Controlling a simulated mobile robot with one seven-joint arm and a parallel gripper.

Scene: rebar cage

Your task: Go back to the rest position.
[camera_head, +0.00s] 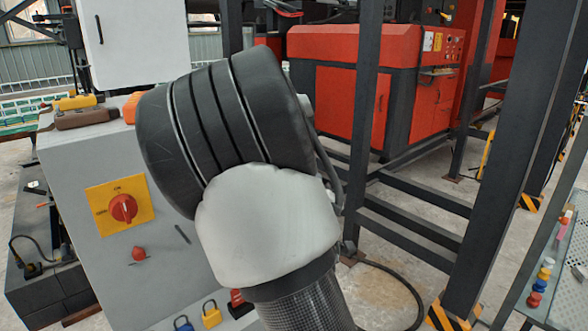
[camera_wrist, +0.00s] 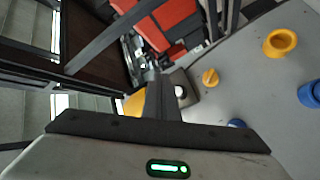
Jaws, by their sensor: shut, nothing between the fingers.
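My gripper (camera_wrist: 163,84) shows in the wrist view, its two dark fingers together and nothing between them. It points away from the camera, with a grey surface to its right. A dark grey block with a round white spot (camera_wrist: 180,91) lies just beyond and right of the fingertips; I cannot tell whether they touch. In the head view my arm's black and white links fill the middle and hide my gripper.
A grey cabinet (camera_head: 75,185) with a red rotary switch (camera_head: 124,208) stands at left. Blue (camera_head: 183,324) and yellow (camera_head: 211,314) padlocks are low on it. A red machine (camera_head: 340,95) stands behind dark posts (camera_head: 508,160). A perforated table (camera_head: 555,270) is at right.

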